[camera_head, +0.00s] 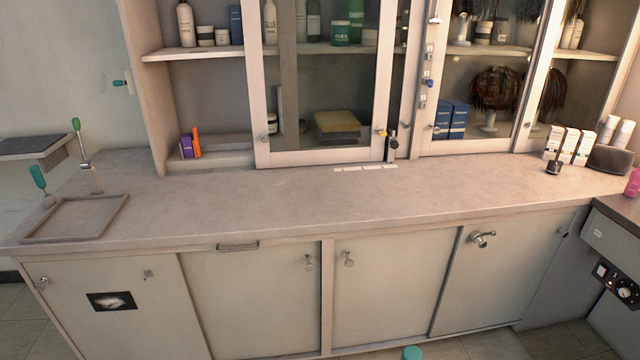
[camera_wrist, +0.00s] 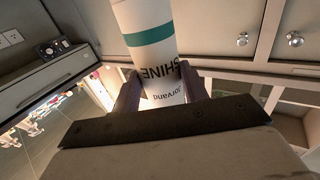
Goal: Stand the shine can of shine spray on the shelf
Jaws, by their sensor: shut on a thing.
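The shine can (camera_wrist: 148,18) is white with a teal band and the word SHINE, upside down in the wrist view. My gripper (camera_wrist: 158,88) is shut on it, one dark finger on each side. The can's far end is cut off by the frame edge. In the head view a teal round top (camera_head: 412,352) shows at the bottom edge, likely the can's; my gripper is not visible there. The wall cabinet has an upper shelf (camera_head: 190,55) at left, holding bottles and jars. Its lower left ledge (camera_head: 225,158) holds a purple and an orange box.
A glass sliding door (camera_head: 325,90) stands in front of the middle of the cabinet. The long counter (camera_head: 290,195) is mostly clear. A tray frame (camera_head: 75,218) lies at its left, and white boxes (camera_head: 570,143) stand at its far right.

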